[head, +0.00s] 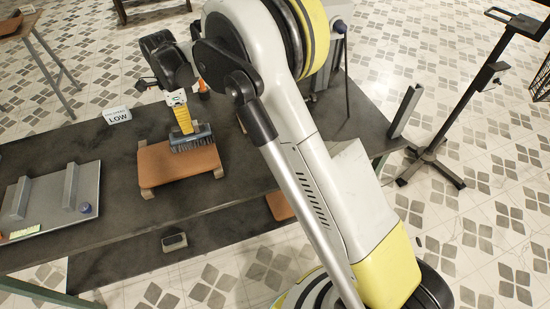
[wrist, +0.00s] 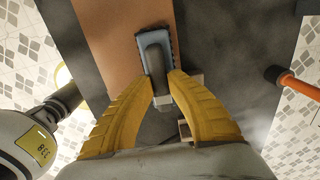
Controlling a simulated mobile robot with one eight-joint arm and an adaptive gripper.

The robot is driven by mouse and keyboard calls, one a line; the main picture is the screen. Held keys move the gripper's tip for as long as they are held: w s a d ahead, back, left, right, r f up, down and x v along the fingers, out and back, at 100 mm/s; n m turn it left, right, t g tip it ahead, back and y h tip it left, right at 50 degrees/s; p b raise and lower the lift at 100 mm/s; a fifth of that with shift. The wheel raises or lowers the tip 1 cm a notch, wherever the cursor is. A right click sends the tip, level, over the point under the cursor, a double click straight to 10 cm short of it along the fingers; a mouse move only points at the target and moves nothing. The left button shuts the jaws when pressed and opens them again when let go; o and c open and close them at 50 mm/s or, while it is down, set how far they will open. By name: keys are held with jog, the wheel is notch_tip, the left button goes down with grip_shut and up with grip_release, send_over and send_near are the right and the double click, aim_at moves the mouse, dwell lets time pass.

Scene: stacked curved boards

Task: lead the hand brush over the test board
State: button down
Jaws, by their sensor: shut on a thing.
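The test board (head: 160,166) is an orange-brown panel on small blocks on the dark table. It also fills part of the upper wrist view (wrist: 105,35). The hand brush (head: 192,141) has a grey-blue head with dark bristles, at the board's upper right part. In the wrist view the brush (wrist: 155,50) lies over the board's right edge. My gripper (head: 183,122) is shut on the brush, with its yellow fingers (wrist: 161,88) on both sides of the handle. I cannot tell whether the bristles touch the board. The fingers hide part of the handle.
A grey plate with raised bars (head: 88,185) lies at the left. An orange-handled tool (wrist: 290,80) is right of the gripper in the wrist view. A black stand (head: 435,165) is on the floor at right.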

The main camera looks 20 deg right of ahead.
aim_at(199, 121)
jog(key=shift+d, duration=0.2)
jog(key=shift+d+f, duration=0.1)
jog(key=shift+d, duration=1.55)
jog(key=shift+w, duration=0.1)
jog(key=shift+w, duration=1.25)
jog(key=shift+a, duration=0.1)
